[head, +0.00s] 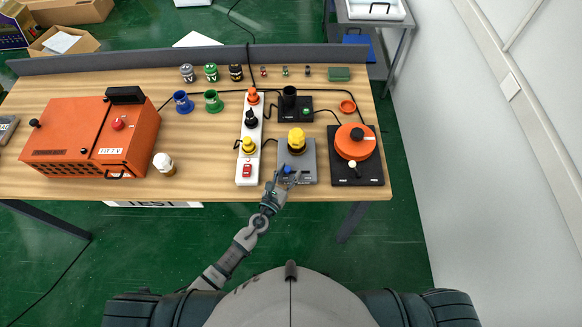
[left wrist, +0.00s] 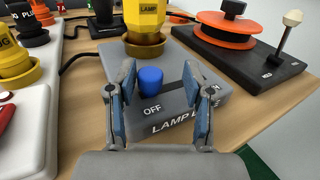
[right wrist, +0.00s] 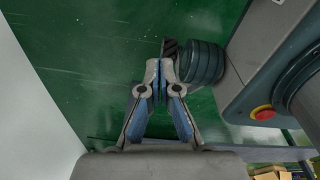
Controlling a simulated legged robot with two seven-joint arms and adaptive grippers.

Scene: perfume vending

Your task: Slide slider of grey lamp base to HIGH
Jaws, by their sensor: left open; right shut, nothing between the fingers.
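The grey lamp base (head: 309,172) stands near the front edge of the table with a yellow lamp (head: 296,140) on it. In the left wrist view the lamp base (left wrist: 215,62) shows its blue slider knob (left wrist: 150,80) beside the OFF label, at the left end of a dark slot. My left gripper (head: 283,180) is open at the front of the base. In the left wrist view its fingers (left wrist: 163,95) stand either side of the knob, the left one close to it and the right one well apart. My right gripper (right wrist: 160,75) is shut and empty, over the green floor.
A white power strip (head: 241,172) with plugs and a red switch stands left of the base. A black device with an orange disc (head: 356,142) stands to the right. An orange box (head: 90,137) fills the table's left side. Cables run behind the base.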

